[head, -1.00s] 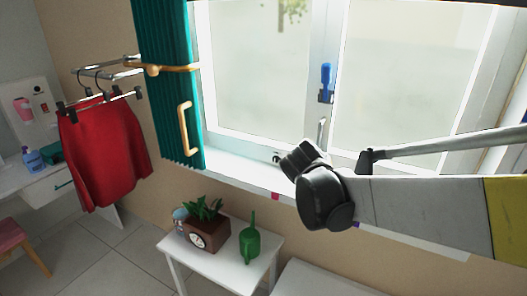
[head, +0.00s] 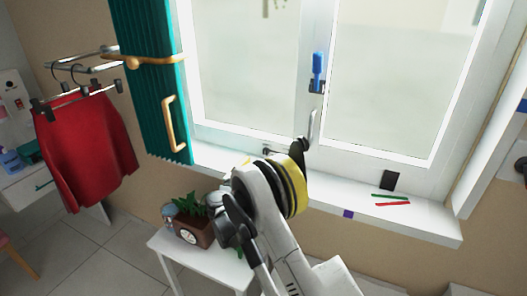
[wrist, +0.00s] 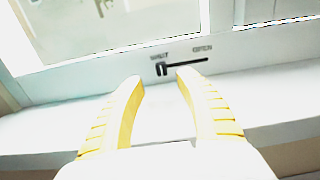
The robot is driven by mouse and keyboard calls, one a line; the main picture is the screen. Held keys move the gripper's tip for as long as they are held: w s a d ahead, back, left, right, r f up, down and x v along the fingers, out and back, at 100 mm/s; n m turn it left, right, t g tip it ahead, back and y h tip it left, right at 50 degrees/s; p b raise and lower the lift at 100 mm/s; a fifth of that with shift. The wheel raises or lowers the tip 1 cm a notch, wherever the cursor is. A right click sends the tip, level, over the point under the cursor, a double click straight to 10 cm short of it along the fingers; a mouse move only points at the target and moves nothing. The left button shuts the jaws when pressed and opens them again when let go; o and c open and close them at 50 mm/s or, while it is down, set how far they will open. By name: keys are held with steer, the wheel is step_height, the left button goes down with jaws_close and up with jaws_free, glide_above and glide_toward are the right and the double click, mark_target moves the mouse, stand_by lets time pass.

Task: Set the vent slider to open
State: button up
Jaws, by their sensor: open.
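The vent slider is a dark slot in the white lower window frame. In the wrist view its knob (wrist: 161,70) sits at the left end of the slot, under a small blurred label. The right end of the slot (wrist: 195,63) is under the label "OPEN". My gripper (wrist: 161,77) is open, its two pale yellow fingers pointing at the frame, one on each side of the knob. I cannot tell whether either finger touches it. In the head view part of the slider (head: 268,150) shows just above my arm, which hides my fingers.
A window handle (head: 312,127) and a blue-handled item (head: 318,68) are on the central window post. Green and red sticks (head: 390,201) lie on the sill at right. A white table (head: 160,242) with a plant is below.

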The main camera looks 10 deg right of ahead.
mark_target(265, 150)
steer(key=b+x, duration=0.1)
steer(key=x, duration=0.8)
steer(key=shift+w+d+b, duration=0.15)
steer(key=shift+b, duration=0.15)
jaws_close()
